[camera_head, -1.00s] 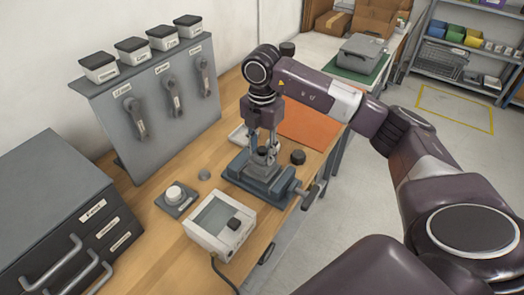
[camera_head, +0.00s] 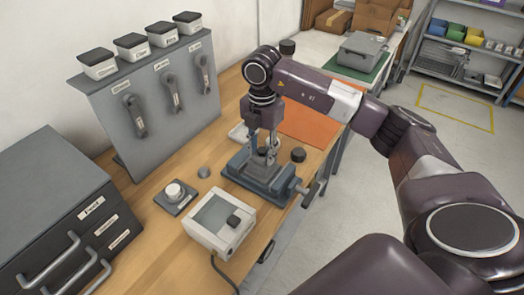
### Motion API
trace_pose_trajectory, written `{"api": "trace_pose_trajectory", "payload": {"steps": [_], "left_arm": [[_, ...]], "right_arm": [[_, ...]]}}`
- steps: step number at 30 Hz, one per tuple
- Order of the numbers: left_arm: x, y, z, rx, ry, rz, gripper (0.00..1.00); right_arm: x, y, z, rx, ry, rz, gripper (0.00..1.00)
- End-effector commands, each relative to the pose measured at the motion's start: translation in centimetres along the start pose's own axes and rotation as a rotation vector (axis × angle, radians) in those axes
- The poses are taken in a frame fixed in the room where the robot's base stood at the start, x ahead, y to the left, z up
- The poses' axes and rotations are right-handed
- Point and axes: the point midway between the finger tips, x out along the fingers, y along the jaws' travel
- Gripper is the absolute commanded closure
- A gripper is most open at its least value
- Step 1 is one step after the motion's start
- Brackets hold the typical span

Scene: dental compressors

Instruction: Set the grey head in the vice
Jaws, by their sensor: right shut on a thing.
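The vice (camera_head: 258,182) is grey-blue and stands on the wooden bench, with its handle toward the bench's front edge. My right gripper (camera_head: 263,147) points straight down directly over the vice. It is shut on a small grey head (camera_head: 262,152), which sits between the fingertips at the height of the vice jaws. The fingers partly hide the head, and I cannot tell whether it touches the jaws. My left gripper is not in view.
A white device with a screen (camera_head: 212,213) and a small scale-like plate (camera_head: 175,197) stand left of the vice. A black knob (camera_head: 298,154) lies to its right, beside an orange mat (camera_head: 312,125). A grey tool panel (camera_head: 160,110) stands behind.

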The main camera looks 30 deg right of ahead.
Motion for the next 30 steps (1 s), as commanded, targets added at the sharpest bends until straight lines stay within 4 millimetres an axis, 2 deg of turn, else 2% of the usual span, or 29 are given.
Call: {"api": "trace_pose_trajectory", "payload": {"steps": [25,26,30], "left_arm": [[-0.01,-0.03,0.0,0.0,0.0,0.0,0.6],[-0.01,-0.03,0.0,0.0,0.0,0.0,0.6],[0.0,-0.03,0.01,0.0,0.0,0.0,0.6]], "right_arm": [[0.0,0.06,0.04,0.001,-0.001,0.003,1.0],[0.0,0.06,0.04,0.001,-0.001,0.003,0.67],[0.03,0.05,0.04,0.0,-0.001,0.002,0.51]]}}
